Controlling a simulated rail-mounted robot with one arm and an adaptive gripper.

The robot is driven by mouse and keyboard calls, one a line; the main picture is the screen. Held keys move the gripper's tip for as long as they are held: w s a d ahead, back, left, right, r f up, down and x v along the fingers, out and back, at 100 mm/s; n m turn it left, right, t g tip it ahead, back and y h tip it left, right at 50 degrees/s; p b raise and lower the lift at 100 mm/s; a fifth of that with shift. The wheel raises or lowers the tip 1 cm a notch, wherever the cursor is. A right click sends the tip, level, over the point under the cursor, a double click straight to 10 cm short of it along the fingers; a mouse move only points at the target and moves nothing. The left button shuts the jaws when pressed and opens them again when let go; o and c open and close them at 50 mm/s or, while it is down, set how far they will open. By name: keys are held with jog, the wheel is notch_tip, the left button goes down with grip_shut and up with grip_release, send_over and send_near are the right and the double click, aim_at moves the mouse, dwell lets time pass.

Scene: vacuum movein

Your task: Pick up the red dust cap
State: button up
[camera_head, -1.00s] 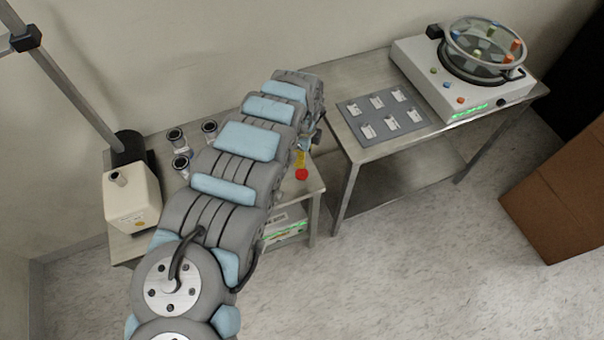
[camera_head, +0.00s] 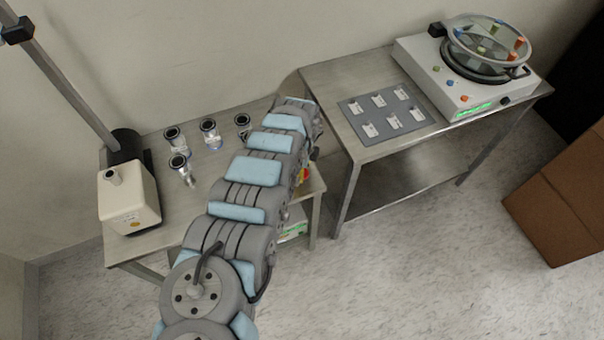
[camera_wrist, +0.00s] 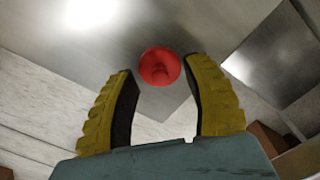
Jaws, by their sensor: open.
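The red dust cap (camera_wrist: 160,66) is round and shows in the wrist view just beyond and between the two fingertips. It rests on or just above a grey metal surface; I cannot tell its exact height. My gripper (camera_wrist: 156,72) is open, with its yellow, black-lined fingers on either side of the cap and a gap at each side. In the head view the cap (camera_head: 305,174) shows only as a small red patch near the right edge of the low metal table. My arm hides most of it there and most of the gripper.
Several dark-rimmed metal fittings (camera_head: 208,127) stand on the low table (camera_head: 150,240), beside a cream pump box (camera_head: 127,197). A higher table (camera_head: 345,72) to the right holds a grey panel with labels (camera_head: 371,101) and a white machine (camera_head: 438,88). A cardboard box (camera_head: 560,205) stands at right.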

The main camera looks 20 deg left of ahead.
jog(key=shift+f, duration=0.4)
grip_shut()
